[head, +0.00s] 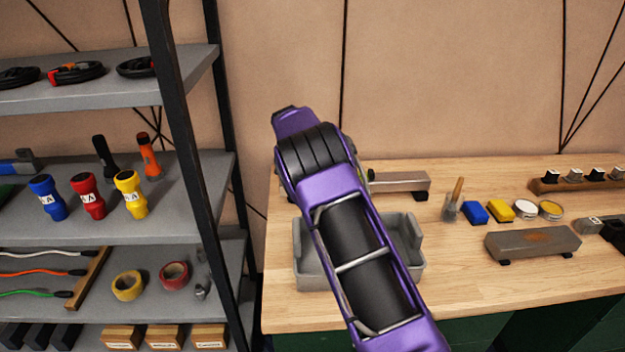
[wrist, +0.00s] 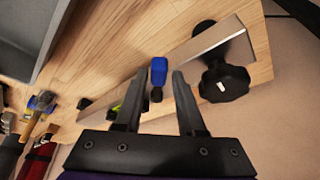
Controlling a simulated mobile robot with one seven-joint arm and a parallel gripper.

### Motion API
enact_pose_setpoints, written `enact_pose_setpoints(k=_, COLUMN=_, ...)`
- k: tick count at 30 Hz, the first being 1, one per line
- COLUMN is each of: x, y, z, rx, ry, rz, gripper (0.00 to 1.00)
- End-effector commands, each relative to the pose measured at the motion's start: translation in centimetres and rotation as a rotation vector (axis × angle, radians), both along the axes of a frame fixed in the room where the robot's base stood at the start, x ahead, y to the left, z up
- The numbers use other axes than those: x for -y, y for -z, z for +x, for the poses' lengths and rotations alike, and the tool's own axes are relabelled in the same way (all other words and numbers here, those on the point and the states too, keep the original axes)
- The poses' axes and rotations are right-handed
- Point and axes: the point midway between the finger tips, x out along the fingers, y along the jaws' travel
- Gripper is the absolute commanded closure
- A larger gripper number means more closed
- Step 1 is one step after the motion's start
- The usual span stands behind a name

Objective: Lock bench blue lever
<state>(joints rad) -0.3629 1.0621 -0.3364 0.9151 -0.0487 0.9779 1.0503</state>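In the wrist view, the blue lever (wrist: 158,70) is a short blue handle on a dark stem, beside a long metal bar (wrist: 200,48) on the wooden bench (wrist: 125,45). My gripper (wrist: 159,76) is open, with one black finger on each side of the lever. Gaps show between the lever and both fingers, though I cannot tell how deep it sits between them. In the head view, part of the metal bar (head: 400,183) shows on the bench (head: 460,285). My purple arm hides the lever and the gripper there.
A grey tray (head: 412,268) stands partly behind my arm. A black knob (wrist: 225,82) is right of the gripper. Blue (head: 475,212) and yellow (head: 500,210) blocks, tins and a rusty grey block (head: 533,243) lie to the right. A shelf rack (head: 185,120) stands left.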

Motion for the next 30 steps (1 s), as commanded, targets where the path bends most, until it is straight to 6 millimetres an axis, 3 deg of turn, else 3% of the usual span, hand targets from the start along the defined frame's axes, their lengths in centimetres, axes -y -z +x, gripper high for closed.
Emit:
enact_pose_setpoints(k=2, x=0.0, y=0.0, z=0.0, rx=0.0, ry=-0.001, rz=0.0, gripper=0.45)
enact_pose_setpoints(k=14, x=-0.2, y=-0.6, z=-0.2, rx=0.0, ry=-0.001, rz=0.0, gripper=0.45)
enact_pose_setpoints(k=20, x=-1.2, y=-4.0, z=-1.1, rx=0.001, ry=-0.004, rz=0.0, gripper=0.45)
enact_pose_setpoints(k=30, x=-3.5, y=-11.6, z=-3.3, rx=0.002, ry=-0.003, rz=0.001, gripper=0.45)
